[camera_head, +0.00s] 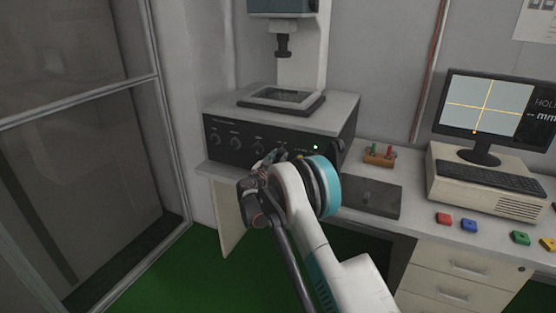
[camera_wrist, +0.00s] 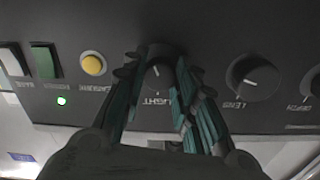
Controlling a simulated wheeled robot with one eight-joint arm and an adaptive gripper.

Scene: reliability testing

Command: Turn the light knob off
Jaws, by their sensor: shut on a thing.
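The black light knob (camera_wrist: 158,77) is on the dark front panel of the microscope's base unit, above the upside-down LIGHT label in the wrist view. A short pale mark shows on its face. My gripper (camera_wrist: 158,62) has its green-lined fingers on either side of this knob and is shut on it. In the head view my gripper (camera_head: 273,157) is at the panel (camera_head: 226,148), and my wrist and fingers hide the light knob there.
In the wrist view, a yellow button (camera_wrist: 93,65), a green switch (camera_wrist: 44,62) and a lit green lamp (camera_wrist: 61,101) are left of my gripper; the LENS knob (camera_wrist: 252,78) is right. A monitor (camera_head: 492,108) and coloured blocks (camera_head: 469,225) stand on the bench at right.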

